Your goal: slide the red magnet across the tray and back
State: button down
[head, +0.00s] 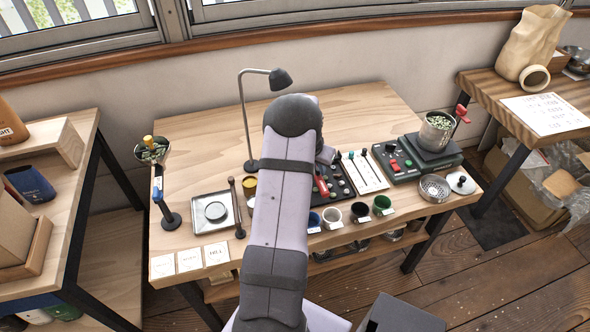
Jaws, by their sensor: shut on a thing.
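A dark tray (341,181) with several small round spots lies on the wooden table, right of my arm. A red piece, which looks like the red magnet (322,187), is at the tray's left side. My arm covers the tray's left part. My gripper is low behind my arm at the magnet, and only a little of the wrist end shows above the tray. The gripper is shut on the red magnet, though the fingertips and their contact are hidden.
A black lamp (281,79) stands behind the arm. A white board with slim tools (363,172) and a dark control box with a bean-filled cup (436,131) are to the right. Several small cups (332,214) line the front edge. The back of the table (372,103) is clear.

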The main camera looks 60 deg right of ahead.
jog(key=s+d, duration=0.6)
jog(key=c, duration=1.6)
grip_release()
jog(key=shift+r, duration=0.1)
jog(key=shift+b+v, duration=1.05)
jog(key=shift+v, duration=2.55)
